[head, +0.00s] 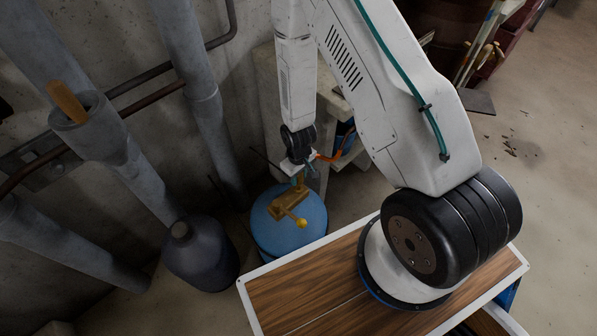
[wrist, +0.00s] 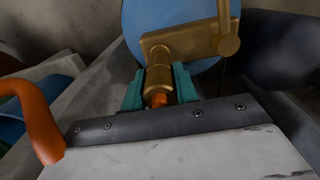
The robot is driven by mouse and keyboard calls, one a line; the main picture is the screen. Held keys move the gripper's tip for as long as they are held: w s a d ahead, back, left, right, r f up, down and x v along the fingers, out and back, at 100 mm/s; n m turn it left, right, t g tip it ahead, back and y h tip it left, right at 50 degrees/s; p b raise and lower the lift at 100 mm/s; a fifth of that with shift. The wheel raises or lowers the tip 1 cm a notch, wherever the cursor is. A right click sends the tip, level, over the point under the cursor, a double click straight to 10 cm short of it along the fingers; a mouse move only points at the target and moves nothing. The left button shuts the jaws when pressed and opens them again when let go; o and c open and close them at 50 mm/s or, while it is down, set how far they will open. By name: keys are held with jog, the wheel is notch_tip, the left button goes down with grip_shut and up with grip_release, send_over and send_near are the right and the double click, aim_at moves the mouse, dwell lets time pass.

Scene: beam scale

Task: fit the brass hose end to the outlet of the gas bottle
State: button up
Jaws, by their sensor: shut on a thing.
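The blue gas bottle (head: 296,239) stands on the floor, with a brass valve (head: 288,203) on its top. In the wrist view the brass valve block (wrist: 193,39) and its knob (wrist: 228,46) show in front of the blue bottle top (wrist: 190,15). My gripper (head: 298,174) is above the bottle; its teal fingers (wrist: 158,84) are shut on the brass hose end (wrist: 157,77). The hose end lines up with the near end of the valve block and seems to meet it; I cannot tell how far it is seated. The orange hose (wrist: 32,115) bends at the left.
A dark grey bottle (head: 200,258) stands left of the gas bottle. Thick grey pipes (head: 195,90) run along the concrete wall. A wood-topped surface with a white rim (head: 290,300) lies in front. A concrete block (head: 268,85) stands behind my arm. Open floor lies at the right.

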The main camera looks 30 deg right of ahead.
aim_at(299, 183)
jog(key=shift+f, duration=0.1)
jog(key=shift+f, duration=2.1)
jog(key=shift+f, duration=0.15)
jog(key=o, duration=1.1)
jog(key=shift+c, duration=0.2)
jog(key=shift+r, duration=3.9)
